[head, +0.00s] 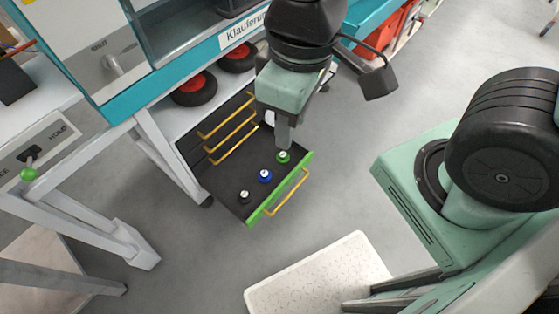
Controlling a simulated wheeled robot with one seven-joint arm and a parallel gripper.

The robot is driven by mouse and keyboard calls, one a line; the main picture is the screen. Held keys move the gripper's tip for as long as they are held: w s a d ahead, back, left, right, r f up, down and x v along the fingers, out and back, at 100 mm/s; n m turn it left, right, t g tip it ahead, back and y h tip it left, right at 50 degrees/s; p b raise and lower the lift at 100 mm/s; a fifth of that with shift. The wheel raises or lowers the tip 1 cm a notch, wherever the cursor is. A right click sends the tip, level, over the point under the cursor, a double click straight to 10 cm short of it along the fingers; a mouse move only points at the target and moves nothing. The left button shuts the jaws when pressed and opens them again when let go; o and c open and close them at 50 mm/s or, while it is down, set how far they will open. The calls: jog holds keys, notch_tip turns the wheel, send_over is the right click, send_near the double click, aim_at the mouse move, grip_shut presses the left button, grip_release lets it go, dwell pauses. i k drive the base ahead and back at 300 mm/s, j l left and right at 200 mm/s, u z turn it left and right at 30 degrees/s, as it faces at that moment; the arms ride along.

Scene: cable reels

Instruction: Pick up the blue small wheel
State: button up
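The blue small wheel (265,176) sits in the open drawer (225,185), between a green small wheel (283,157) and a black small wheel (244,196). My gripper (283,145) points down over the drawer, at the green wheel's upper edge in the picture, up and to the right of the blue wheel. Whether it touches the green wheel cannot be told. Its fingers look like one narrow grey shape from here, so the gap between them is not visible. The blue wheel is in full view and apart from the gripper.
The drawer has a green front edge with a yellow handle (288,193). More yellow handles (231,137) are on the closed drawers behind. Black wheels with red hubs (194,88) lie on the shelf. A pale tray-like surface (318,275) is at the bottom; grey floor lies between.

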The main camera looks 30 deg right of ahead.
aim_at(264, 177)
jog(key=i+l+u, duration=0.15)
jog(key=l, duration=0.2)
jog(key=i+l+u, duration=0.2)
jog(key=l, duration=0.2)
jog(key=i+l+u, duration=0.15)
jog(key=l, duration=0.25)
jog(key=i+l+u, duration=0.2)
jog(key=l, duration=0.2)
jog(key=l+u, duration=0.15)
jog(key=l, duration=0.3)
